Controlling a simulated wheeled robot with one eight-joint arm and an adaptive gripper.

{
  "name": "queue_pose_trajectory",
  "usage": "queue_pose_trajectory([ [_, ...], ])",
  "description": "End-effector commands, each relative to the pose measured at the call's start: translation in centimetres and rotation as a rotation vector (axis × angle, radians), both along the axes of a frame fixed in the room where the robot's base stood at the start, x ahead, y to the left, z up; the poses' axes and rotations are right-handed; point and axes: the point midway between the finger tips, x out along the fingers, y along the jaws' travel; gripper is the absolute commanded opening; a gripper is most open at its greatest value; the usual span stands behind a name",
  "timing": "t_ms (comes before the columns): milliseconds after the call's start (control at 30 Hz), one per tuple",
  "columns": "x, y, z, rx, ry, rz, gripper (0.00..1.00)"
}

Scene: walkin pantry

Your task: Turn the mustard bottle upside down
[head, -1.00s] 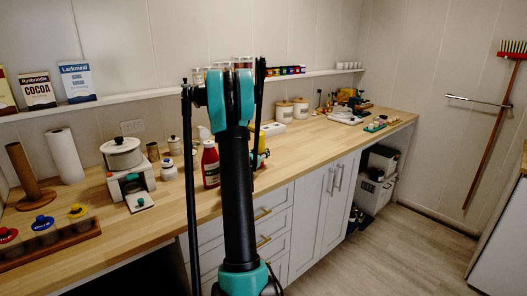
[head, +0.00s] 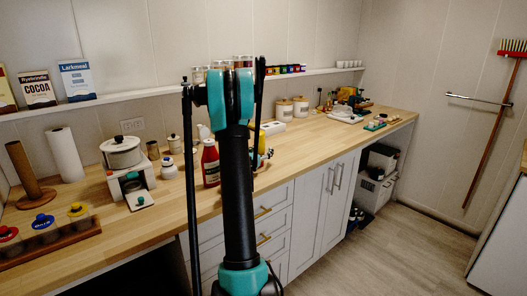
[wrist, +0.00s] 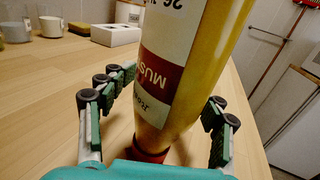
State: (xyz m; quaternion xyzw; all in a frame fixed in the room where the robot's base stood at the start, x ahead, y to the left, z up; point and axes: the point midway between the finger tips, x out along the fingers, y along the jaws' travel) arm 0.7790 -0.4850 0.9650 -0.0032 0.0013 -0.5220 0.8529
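The mustard bottle (wrist: 192,65) is yellow with a white and dark red label. In the wrist view it stands cap down, its wide body upward and its red cap (wrist: 152,150) at the bottom, at or very near the counter. It looks slightly tilted there. My gripper (wrist: 172,100) has one finger on each side of the bottle's lower part, with visible gaps, so it looks open around it. In the head view my arm hides most of the bottle; a yellow strip (head: 262,142) of it shows beside the arm.
A red bottle (head: 210,163) stands on the wooden counter (head: 335,133) just left of my arm. A white box (wrist: 115,35) and mugs (wrist: 51,26) are farther back. Canisters (head: 284,109) stand by the wall. Bare counter lies around the mustard bottle.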

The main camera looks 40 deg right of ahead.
Motion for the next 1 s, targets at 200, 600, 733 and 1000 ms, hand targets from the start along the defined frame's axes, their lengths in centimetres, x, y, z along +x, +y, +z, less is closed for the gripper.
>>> queue_pose_trajectory([
  [200, 0.0, 0.0, 0.0, 0.000, 0.000, 0.000, 0.63],
  [600, -2.3, 4.8, 0.0, 0.000, 0.000, 0.003, 0.63],
  [733, -3.5, 7.2, 0.0, 0.000, 0.000, 0.003, 0.63],
  [1000, -5.2, 10.3, 0.0, 0.000, 0.000, 0.001, 0.63],
])
